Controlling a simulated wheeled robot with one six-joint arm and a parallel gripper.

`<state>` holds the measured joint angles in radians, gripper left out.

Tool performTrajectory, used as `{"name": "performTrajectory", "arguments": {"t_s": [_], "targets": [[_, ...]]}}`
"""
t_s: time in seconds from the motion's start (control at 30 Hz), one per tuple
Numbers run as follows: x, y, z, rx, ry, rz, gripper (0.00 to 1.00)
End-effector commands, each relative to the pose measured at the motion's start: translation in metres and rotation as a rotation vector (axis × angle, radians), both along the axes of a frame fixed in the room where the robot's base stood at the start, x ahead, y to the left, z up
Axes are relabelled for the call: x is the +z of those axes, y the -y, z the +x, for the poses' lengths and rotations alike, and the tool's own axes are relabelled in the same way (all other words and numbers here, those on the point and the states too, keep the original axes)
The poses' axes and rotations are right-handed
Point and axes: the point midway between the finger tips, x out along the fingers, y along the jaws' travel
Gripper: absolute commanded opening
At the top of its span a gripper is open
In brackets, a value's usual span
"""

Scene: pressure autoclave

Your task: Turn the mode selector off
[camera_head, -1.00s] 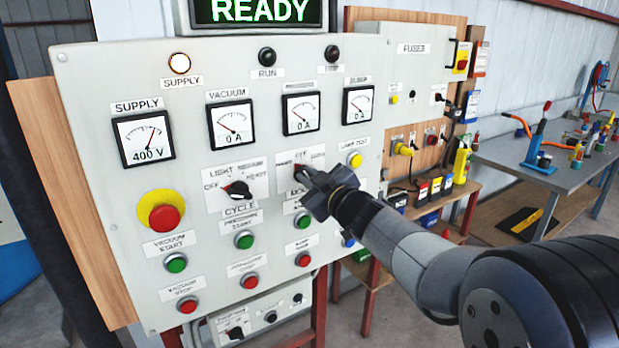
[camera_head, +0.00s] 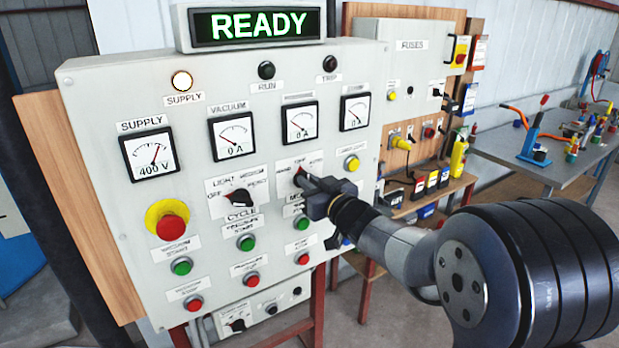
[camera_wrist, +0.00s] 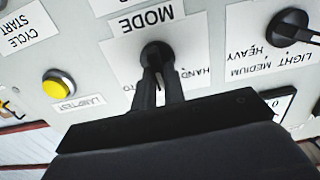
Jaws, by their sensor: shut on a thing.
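The mode selector is a small black rotary knob on a white plate marked MODE, on the grey control panel (camera_head: 110,200). In the wrist view the knob (camera_wrist: 157,56) is near the top middle, and the picture is upside down. HAND and part of AUTO show on either side; the fingers cover the OFF mark. My gripper (camera_wrist: 160,80) is shut on the knob, one finger on each side. In the head view my gripper (camera_head: 304,181) reaches in from the right and hides most of the knob. The knob's exact pointing direction is hard to tell.
The black cycle selector (camera_head: 238,198) is left of my gripper. The yellow lamp test button (camera_head: 352,163) is close on its right. Green (camera_head: 246,243) and red (camera_head: 252,279) buttons sit below. The display (camera_head: 258,25) reads READY. A grey workbench (camera_head: 510,150) stands at the right.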

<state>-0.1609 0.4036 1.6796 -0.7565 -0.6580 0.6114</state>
Motion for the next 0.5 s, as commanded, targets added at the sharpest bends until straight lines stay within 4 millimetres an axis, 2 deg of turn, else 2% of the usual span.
{"name": "performTrajectory", "arguments": {"t_s": [0.5], "targets": [[-0.0005,0.0002,0.0,0.0,-0.017,0.026,0.0]]}}
